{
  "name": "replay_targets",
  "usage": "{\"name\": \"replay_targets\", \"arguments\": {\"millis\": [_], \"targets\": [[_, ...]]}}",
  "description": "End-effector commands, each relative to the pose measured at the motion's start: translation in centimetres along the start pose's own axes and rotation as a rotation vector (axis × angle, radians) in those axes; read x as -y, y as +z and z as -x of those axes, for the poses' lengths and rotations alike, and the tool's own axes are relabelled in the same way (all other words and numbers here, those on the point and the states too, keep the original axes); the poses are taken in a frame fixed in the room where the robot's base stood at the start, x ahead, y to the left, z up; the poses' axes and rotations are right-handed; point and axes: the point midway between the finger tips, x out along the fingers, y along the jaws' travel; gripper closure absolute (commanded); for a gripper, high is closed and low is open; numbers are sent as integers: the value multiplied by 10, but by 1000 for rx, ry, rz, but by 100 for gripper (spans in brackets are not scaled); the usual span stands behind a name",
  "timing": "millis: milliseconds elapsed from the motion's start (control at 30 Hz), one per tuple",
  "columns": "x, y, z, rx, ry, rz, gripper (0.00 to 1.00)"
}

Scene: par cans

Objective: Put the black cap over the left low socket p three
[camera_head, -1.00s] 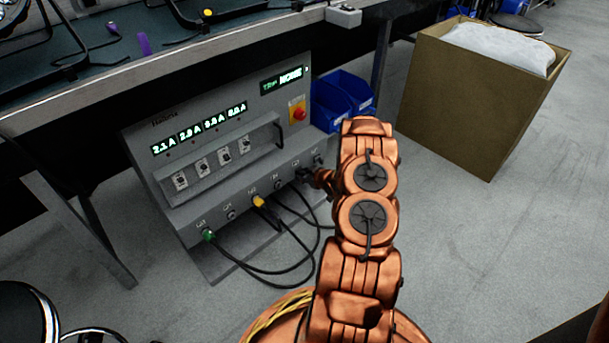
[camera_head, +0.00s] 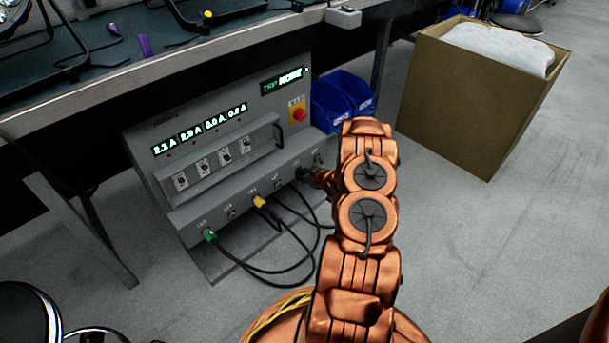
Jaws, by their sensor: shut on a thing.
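The grey power box (camera_head: 190,125) stands on the floor under the bench, with a row of sockets along its low sloped ledge. A green plug (camera_head: 208,235) is at the left end and a yellow plug (camera_head: 259,202) is near the middle. Bare sockets show between them (camera_head: 231,213) and right of the yellow plug (camera_head: 278,186). My gripper (camera_head: 312,177) is at the right part of the ledge, mostly hidden by my arm. It is shut on a small black piece (camera_head: 302,174) at the ledge; I cannot tell whether this is a cap or a plug. Socket labels are too small to read.
Black cables (camera_head: 270,268) loop in front of the box. A red button (camera_head: 298,114) and lit displays (camera_head: 199,130) are on its face. Blue bins (camera_head: 335,100) stand behind my arm, a cardboard box (camera_head: 465,105) to the right.

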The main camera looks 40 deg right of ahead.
Motion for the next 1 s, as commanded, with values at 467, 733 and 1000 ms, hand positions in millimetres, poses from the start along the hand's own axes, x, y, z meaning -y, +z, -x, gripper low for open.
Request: {"name": "replay_targets", "arguments": {"millis": [467,733,1000], "targets": [[0,0,0,0,0,0,79],[0,-2,-3,0,0,0,79],[0,-4,-5,0,0,-1,79]]}}
